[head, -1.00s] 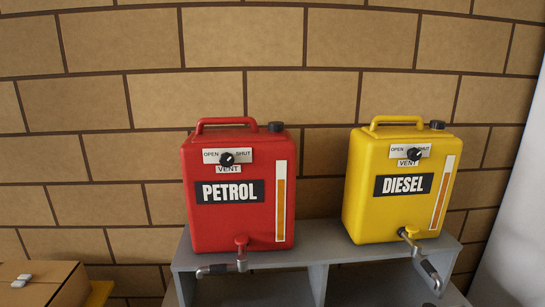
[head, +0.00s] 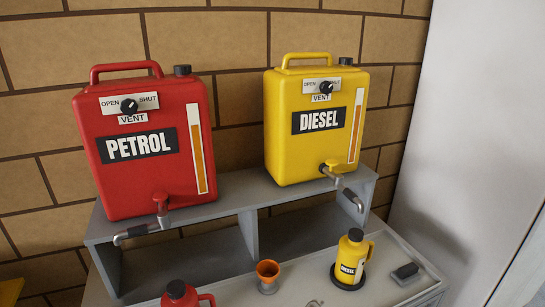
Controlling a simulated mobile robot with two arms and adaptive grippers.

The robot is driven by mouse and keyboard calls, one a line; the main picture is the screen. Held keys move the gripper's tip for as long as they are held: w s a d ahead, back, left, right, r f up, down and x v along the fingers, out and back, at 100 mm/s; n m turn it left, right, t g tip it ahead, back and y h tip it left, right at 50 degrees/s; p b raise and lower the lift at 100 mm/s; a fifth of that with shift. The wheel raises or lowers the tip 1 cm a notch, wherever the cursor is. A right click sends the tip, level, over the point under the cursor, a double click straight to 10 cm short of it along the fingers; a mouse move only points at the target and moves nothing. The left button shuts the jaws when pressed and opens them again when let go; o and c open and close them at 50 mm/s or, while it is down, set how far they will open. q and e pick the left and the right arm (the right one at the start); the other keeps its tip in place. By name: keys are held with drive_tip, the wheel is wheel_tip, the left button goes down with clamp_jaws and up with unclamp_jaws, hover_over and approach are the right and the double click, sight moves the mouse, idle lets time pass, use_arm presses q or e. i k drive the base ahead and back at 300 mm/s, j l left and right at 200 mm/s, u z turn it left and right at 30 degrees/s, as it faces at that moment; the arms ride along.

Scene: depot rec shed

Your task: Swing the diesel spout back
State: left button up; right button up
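The yellow diesel can (head: 311,138) stands upright on the right part of a grey shelf (head: 237,188). Its spout (head: 347,192) leaves a yellow tap (head: 330,165) low on the front and points forward and down to the right, past the shelf's front edge. Its vent knob (head: 326,87) sits by an OPEN/SHUT label. The red petrol can (head: 150,155) stands to the left, with its own spout (head: 136,232) turned to the left. Neither of my grippers shows in the head view.
Below the shelf, a grey worktop (head: 312,281) holds a small yellow diesel jug (head: 352,256) on a dark round base, an orange funnel (head: 267,272), a red jug (head: 180,294) and a dark block (head: 406,271). A pale panel (head: 465,120) stands at the right.

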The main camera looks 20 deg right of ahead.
sight(351, 195)
drive_tip(key=j, duration=0.3)
drive_tip(key=i+j, duration=0.1)
drive_tip(key=j, duration=0.2)
drive_tip(key=z, duration=1.35)
